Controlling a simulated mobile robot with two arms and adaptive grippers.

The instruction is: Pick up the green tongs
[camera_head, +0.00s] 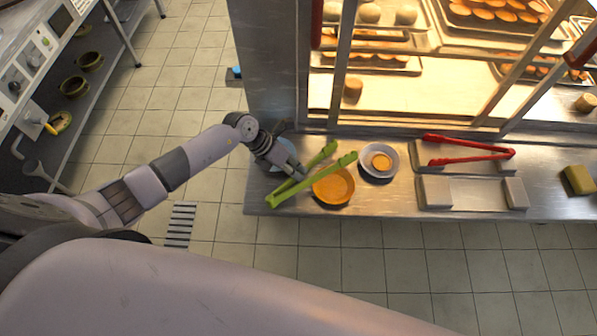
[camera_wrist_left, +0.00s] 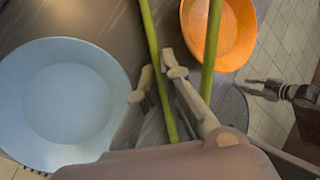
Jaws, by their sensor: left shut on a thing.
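The green tongs (camera_head: 335,169) show in the head view at the left end of the steel counter, their two arms spread in a V across the edge of an orange bowl. My left gripper (camera_head: 296,172) is at their left part. In the left wrist view, the left gripper's fingers (camera_wrist_left: 160,84) stand on both sides of one arm of the green tongs (camera_wrist_left: 150,38), shut on it. The other arm passes to the right of the fingers. I cannot tell whether the tongs are clear of the counter. My right gripper (camera_wrist_left: 250,87) shows at the right edge, fingers apart and empty.
The orange bowl (camera_head: 334,188) and a pale blue plate (camera_wrist_left: 70,95) flank the tongs. A small white bowl (camera_head: 378,162), red tongs (camera_head: 470,150) on a metal stand and a yellow-green sponge (camera_head: 578,180) lie further right. A glass food cabinet stands behind.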

